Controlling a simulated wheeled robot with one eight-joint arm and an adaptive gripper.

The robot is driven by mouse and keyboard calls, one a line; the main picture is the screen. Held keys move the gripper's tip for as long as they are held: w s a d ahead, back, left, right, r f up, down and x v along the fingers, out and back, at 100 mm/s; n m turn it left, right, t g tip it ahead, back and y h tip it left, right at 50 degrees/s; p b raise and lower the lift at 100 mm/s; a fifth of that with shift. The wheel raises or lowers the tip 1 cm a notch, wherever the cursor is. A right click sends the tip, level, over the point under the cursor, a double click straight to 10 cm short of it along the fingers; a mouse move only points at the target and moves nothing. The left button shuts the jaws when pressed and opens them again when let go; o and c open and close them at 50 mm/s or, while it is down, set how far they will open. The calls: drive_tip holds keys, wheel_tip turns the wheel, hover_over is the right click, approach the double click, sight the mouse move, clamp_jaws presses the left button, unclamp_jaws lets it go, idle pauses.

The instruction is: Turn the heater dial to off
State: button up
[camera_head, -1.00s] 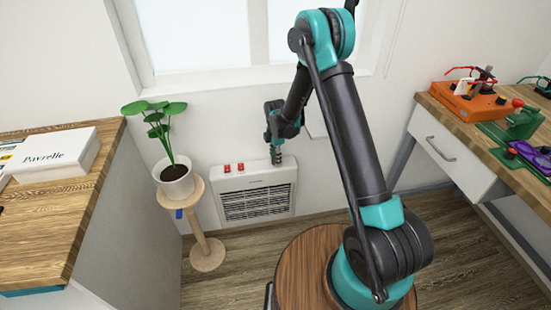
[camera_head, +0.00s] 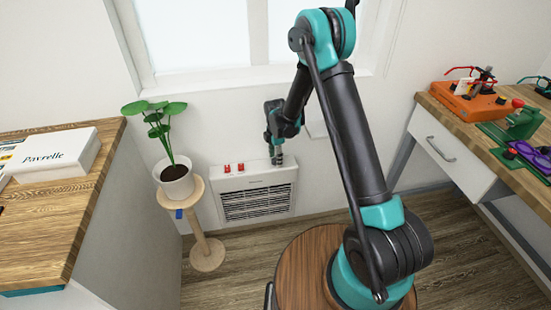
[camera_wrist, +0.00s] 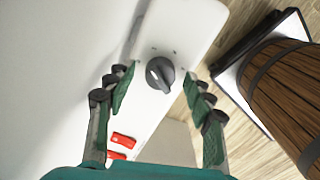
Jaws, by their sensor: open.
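The white heater (camera_head: 257,199) stands against the wall below the window, with a dark grille on its front. Its dial (camera_wrist: 160,73) is a dark round knob with a pale pointer mark, seen from above in the wrist view. My gripper (camera_wrist: 158,80) is open, with one finger to each side of the dial and apart from it in the picture. In the head view my gripper (camera_head: 277,158) is over the right end of the heater top and hides the dial.
A potted plant (camera_head: 175,180) on a round wooden stand (camera_head: 207,252) is just left of the heater. A wooden counter with a white box (camera_head: 55,155) is at the left. A workbench (camera_head: 440,115) is at the right. Floor in front of the heater is clear.

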wheel_tip(320, 180, up, 12)
drive_tip(key=shift+f, duration=0.15)
idle(0.3)
wheel_tip(320, 180, up, 5)
drive_tip(key=d+m, duration=0.1)
drive_tip(key=m, duration=2.4)
drive_tip(key=shift+y, duration=0.4)
drive_tip(key=f, duration=1.7)
drive_tip(key=shift+s+a, duration=0.15)
drive_tip(key=shift+a, duration=0.25)
drive_tip(key=shift+c, duration=0.4)
